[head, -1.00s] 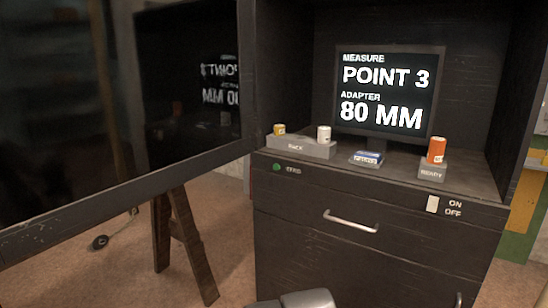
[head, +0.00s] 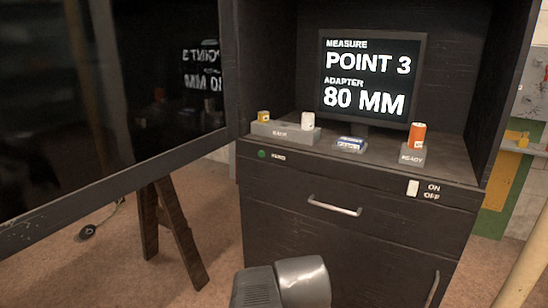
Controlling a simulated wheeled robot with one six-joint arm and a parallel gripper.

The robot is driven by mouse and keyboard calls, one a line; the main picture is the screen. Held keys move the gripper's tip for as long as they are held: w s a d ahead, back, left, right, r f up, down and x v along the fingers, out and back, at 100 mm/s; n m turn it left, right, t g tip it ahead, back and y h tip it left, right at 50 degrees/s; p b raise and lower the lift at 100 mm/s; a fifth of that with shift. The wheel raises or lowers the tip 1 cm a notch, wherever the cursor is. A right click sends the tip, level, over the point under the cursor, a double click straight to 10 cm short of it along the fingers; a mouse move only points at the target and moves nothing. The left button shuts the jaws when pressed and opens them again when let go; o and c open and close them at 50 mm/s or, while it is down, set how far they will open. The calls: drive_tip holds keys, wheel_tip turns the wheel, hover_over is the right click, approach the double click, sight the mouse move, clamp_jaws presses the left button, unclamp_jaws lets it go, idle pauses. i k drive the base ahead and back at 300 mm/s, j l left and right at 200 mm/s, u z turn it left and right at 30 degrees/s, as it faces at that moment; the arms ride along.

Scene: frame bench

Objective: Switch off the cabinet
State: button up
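The dark cabinet (head: 270,205) stands open in the head view. Its white switch (head: 412,188) is on the front strip at the right, beside the words ON and OFF. I cannot tell which way the switch is tipped. The screen (head: 372,75) inside is lit and reads POINT 3, ADAPTER 80 MM. A grey part of my arm (head: 285,284) shows at the bottom, below and left of the switch and apart from it. My gripper's fingers are not in view.
A grey rack (head: 285,133) holds a yellow and a white piece. A blue-and-white pack (head: 350,144) lies beside it. An orange cylinder (head: 416,136) stands on the READY block. A green button (head: 262,154) and a drawer handle (head: 334,205) are on the front. The glass door (head: 110,165) swings out left.

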sight(413, 187)
drive_tip(key=z, duration=1.25)
